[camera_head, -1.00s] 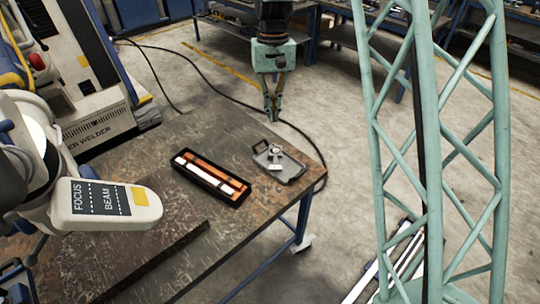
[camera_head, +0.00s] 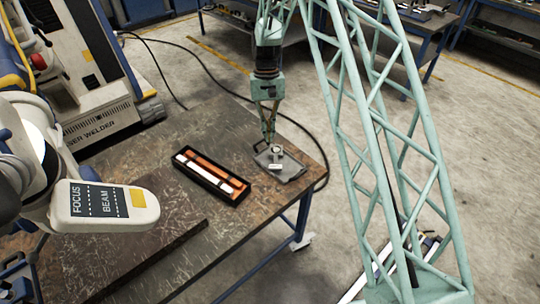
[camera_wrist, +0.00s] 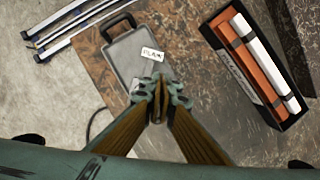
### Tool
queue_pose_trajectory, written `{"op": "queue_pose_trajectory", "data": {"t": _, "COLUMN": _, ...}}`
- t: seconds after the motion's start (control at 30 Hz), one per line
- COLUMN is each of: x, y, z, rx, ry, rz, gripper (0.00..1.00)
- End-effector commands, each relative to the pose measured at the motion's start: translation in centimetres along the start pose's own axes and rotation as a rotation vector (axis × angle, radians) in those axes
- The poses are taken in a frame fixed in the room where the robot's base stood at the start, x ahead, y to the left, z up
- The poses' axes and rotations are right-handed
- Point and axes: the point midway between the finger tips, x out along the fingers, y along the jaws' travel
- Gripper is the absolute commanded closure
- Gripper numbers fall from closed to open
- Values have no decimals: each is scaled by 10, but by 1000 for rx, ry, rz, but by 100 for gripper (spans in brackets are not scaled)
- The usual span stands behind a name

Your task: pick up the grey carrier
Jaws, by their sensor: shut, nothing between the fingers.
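The grey carrier (camera_head: 291,169) is a flat grey tray with a dark loop handle, lying near the far right corner of the table. In the wrist view the carrier (camera_wrist: 125,52) shows its handle at the top and a white label (camera_wrist: 152,54) with dark print on it. The fingers hide part of the carrier.
A black case (camera_head: 238,196) with an orange and a white bar lies left of the carrier on the brown table (camera_head: 140,215). A white device head (camera_head: 140,205) marked FOCUS and BEAM overhangs the table at left. A dark cable (camera_head: 190,62) runs on the floor behind.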

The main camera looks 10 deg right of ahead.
Motion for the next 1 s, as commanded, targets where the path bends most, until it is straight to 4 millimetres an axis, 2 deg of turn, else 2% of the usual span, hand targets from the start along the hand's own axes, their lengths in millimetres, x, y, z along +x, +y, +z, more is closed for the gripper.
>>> {"op": "queue_pose_trajectory", "data": {"t": 0.67, "x": 10, "y": 0, "z": -2, "rx": 1, "ry": -5, "rz": 1, "gripper": 100}}
{"op": "queue_pose_trajectory", "data": {"t": 1.0, "x": 41, "y": 0, "z": -1, "rx": 1, "ry": -5, "rz": 1, "gripper": 100}}
